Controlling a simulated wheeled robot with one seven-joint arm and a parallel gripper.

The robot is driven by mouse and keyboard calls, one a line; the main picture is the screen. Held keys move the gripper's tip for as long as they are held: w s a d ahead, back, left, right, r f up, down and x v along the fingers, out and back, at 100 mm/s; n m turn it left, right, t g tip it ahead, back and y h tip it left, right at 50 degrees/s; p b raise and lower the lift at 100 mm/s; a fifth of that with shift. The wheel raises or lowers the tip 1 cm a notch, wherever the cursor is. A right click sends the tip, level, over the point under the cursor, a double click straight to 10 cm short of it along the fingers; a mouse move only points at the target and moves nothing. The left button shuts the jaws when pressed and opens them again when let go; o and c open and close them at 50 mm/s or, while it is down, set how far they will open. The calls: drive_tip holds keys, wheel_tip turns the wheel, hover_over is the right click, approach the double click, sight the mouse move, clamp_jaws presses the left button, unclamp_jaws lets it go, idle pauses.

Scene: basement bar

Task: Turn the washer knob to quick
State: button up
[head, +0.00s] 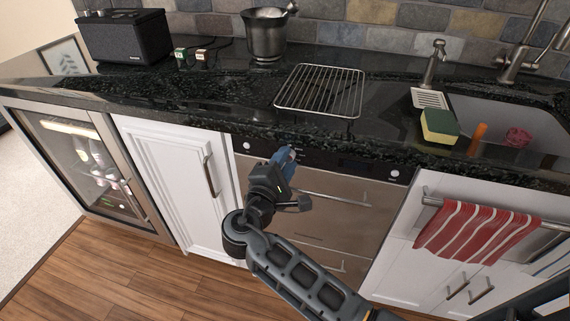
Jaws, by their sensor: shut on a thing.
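The washer (345,190) is the steel-fronted appliance under the black counter, with a dark control panel (325,160) along its top. A round white control (246,145) shows at the panel's left end and another (394,173) at its right end. My gripper (287,155) reaches up to the panel, left of its middle, with blue fingertips at the panel face. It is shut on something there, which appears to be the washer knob. The fingers hide the knob, so its pointer and setting cannot be read.
The counter edge (300,142) overhangs just above my gripper. A drawer handle (335,197) runs below right. A white cabinet door (165,165) is at left. A red striped towel (470,231) hangs at right below the sink (500,120). The wood floor (150,285) is clear at lower left.

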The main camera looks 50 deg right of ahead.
drive_tip(key=m+b, duration=0.2)
drive_tip(key=m, duration=0.1)
drive_tip(key=shift+f+m, duration=0.15)
drive_tip(key=shift+m, duration=0.25)
drive_tip(key=shift+m+y+b, duration=0.3)
drive_tip(key=shift+m+b, duration=0.8)
drive_tip(key=shift+m, duration=0.2)
drive_tip(key=shift+s, duration=0.1)
drive_tip(key=o, duration=0.8)
drive_tip(key=shift+c, duration=0.2)
drive_tip(key=v, duration=0.7)
drive_tip(key=shift+s+a, duration=0.15)
drive_tip(key=shift+a, duration=0.25)
